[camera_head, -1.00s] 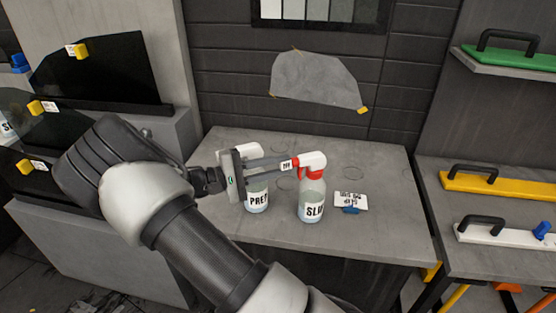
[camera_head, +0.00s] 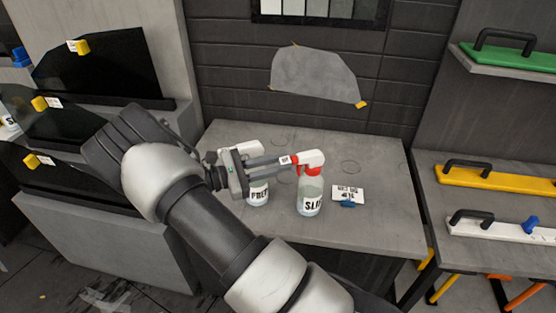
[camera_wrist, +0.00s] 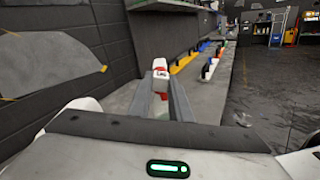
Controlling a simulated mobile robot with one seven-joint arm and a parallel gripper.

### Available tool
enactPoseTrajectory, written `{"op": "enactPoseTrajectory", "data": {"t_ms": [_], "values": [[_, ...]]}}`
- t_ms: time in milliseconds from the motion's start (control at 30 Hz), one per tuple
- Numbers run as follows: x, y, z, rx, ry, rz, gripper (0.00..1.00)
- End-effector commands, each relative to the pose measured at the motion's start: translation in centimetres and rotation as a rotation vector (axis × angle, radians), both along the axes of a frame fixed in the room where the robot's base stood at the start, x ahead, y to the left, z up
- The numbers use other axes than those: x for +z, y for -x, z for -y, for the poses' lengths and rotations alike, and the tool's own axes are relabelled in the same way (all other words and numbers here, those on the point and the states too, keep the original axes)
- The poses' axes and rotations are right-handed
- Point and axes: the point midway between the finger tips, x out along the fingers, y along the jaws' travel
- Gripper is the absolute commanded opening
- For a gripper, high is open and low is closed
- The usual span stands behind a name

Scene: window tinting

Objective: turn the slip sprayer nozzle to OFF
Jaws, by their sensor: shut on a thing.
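The slip sprayer (camera_head: 309,197) is a clear bottle marked SLIP with a white and red head, upright on the grey table (camera_head: 375,240). My gripper (camera_head: 289,161) reaches from the left and is shut on its nozzle at the front of the head. A small black-and-white label shows at the fingertips, too small to read. In the wrist view the head and nozzle (camera_wrist: 160,72) stand between the ends of my two fingers; the lettering there is unclear. Most of the bottle is hidden in that view.
A second sprayer (camera_head: 258,193), marked PREP, stands just left, partly behind my gripper. A small card with a blue clip (camera_head: 348,197) lies to the right. The table's right part is clear. Yellow (camera_head: 490,177) and white (camera_head: 500,229) handled tools lie on the right bench.

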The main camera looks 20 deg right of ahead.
Motion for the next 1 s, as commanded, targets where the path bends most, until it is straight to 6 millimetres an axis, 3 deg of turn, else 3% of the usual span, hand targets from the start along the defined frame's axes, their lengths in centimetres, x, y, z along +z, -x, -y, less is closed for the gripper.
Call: {"op": "enactPoseTrajectory", "data": {"t_ms": [400,1000], "values": [[0.09,0.0,0.01,0.0,-0.017,-0.25,0.0],[0.0,0.01,-0.02,0.0,-0.02,-0.313,0.0]]}}
